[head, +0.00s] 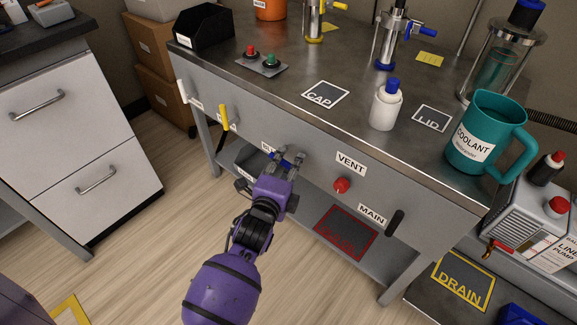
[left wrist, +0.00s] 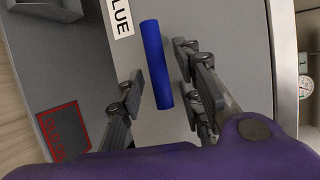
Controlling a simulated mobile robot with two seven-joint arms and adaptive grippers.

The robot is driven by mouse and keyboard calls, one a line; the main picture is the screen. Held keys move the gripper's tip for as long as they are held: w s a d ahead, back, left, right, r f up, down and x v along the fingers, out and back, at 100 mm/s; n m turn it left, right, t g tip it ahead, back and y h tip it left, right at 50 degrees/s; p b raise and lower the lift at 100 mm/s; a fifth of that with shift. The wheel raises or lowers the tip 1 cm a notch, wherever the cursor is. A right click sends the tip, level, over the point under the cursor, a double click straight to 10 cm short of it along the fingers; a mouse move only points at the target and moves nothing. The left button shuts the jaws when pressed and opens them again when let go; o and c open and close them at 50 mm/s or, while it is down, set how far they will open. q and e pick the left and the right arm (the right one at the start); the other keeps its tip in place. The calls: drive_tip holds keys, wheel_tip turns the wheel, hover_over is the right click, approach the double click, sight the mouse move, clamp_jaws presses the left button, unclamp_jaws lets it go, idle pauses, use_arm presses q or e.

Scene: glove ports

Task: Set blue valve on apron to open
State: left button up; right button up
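The blue valve (head: 283,161) is on the front apron of the metal table, mostly hidden behind my gripper in the head view. In the left wrist view its blue bar handle (left wrist: 157,66) stands out clearly, beside a label reading "LUE" (left wrist: 121,16). My left gripper (head: 286,163) is at the handle. In the left wrist view its two fingers (left wrist: 158,72) are open on either side of the handle, with visible gaps. The handle's turn position is hard to tell in the head view. My right gripper is not in view.
The apron also carries a white handle (head: 183,91), a yellow handle (head: 224,117), a red VENT knob (head: 342,185) and a black MAIN handle (head: 395,222). A white bottle (head: 385,107) and a teal coolant mug (head: 484,134) stand near the tabletop edge.

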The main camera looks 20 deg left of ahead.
use_arm(q)
drive_tip(key=shift+w, duration=0.1)
clamp_jaws()
idle(0.4)
